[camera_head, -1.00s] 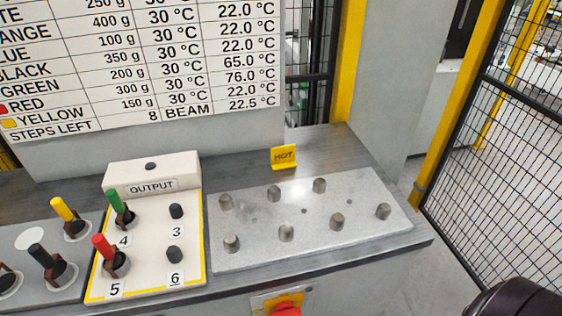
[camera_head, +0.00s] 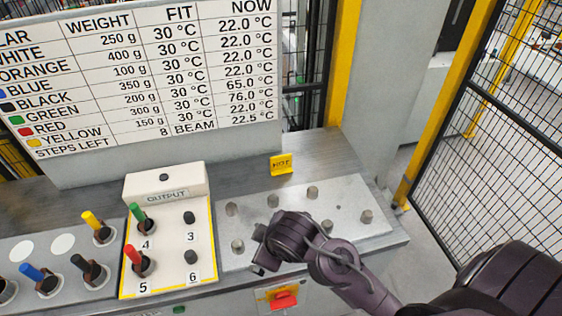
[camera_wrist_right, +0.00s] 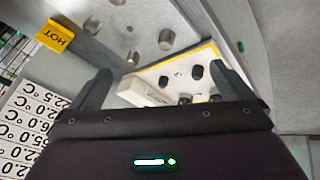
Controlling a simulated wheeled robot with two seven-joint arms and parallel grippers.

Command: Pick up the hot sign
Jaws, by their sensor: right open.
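The hot sign is a small yellow bent plate marked HOT (camera_head: 281,164). It stands upright on the grey bench behind the metal plate with pegs, in the head view. It also shows at the upper left of the right wrist view (camera_wrist_right: 56,36). My right gripper (camera_wrist_right: 160,80) is open and empty, its two fingers apart over the bench. The sign lies outside the fingers, beyond the left one in that view. In the head view my right arm reaches over the front of the peg plate, and its fingers are hidden. My left gripper is not in view.
The metal plate (camera_head: 345,222) carries several short pegs. Left of it is the white OUTPUT block (camera_head: 170,255) with green and red-topped pieces. More coloured pieces stand further left. A red switch (camera_head: 284,299) is on the bench front. A mesh fence (camera_head: 490,150) stands at right.

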